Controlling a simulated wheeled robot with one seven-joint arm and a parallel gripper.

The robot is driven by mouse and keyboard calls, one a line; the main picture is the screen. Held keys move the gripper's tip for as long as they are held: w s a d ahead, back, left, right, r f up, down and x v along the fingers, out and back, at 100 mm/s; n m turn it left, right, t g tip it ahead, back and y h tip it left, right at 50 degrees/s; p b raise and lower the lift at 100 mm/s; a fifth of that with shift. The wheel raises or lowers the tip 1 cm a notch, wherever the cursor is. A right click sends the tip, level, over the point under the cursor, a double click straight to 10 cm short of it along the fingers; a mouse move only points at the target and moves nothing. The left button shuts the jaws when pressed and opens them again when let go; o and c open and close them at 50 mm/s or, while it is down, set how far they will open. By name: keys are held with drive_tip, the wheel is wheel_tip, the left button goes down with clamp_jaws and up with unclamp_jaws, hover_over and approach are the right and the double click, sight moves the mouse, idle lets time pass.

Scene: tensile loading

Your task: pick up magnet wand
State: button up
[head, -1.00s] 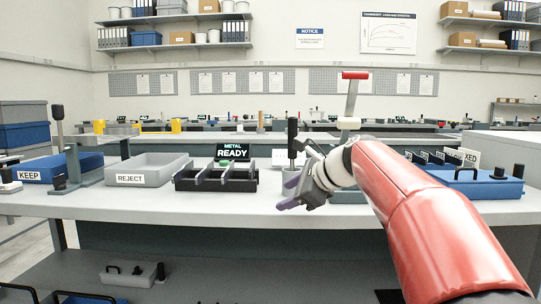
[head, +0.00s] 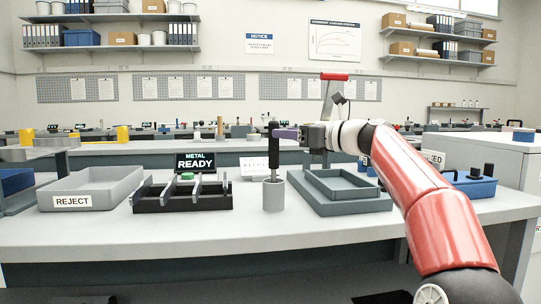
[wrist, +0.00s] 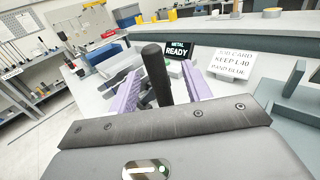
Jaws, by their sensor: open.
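The magnet wand (head: 273,150), a black handle with a thin grey stem, stands upright in a grey cup (head: 273,194) on the bench. My gripper (head: 285,133) is level with the wand's upper part, reaching in from the right. In the wrist view the wand's black handle (wrist: 155,70) rises between the two purple fingers of my gripper (wrist: 161,90). The fingers are apart, with visible room on each side of the handle. The cup and stem are hidden in the wrist view.
Left of the cup is a black slotted rack (head: 182,203) with a green item, before a METAL READY screen (head: 195,162). A REJECT tray (head: 88,189) stands further left. A grey-green tray (head: 340,194) sits close right of the cup, below my arm. The front bench strip is clear.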

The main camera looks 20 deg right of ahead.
drive_tip(key=x, duration=0.4)
drive_tip(key=shift+s+a+r+p, duration=0.2)
drive_tip(key=shift+a+p, duration=0.1)
drive_tip(key=shift+p, duration=0.1)
drive_tip(key=shift+w+a+f, duration=0.1)
drive_tip(key=shift+w+f, duration=0.05)
drive_tip(key=shift+w, duration=0.15)
drive_tip(key=c, duration=1)
drive_tip(key=shift+c, duration=0.2)
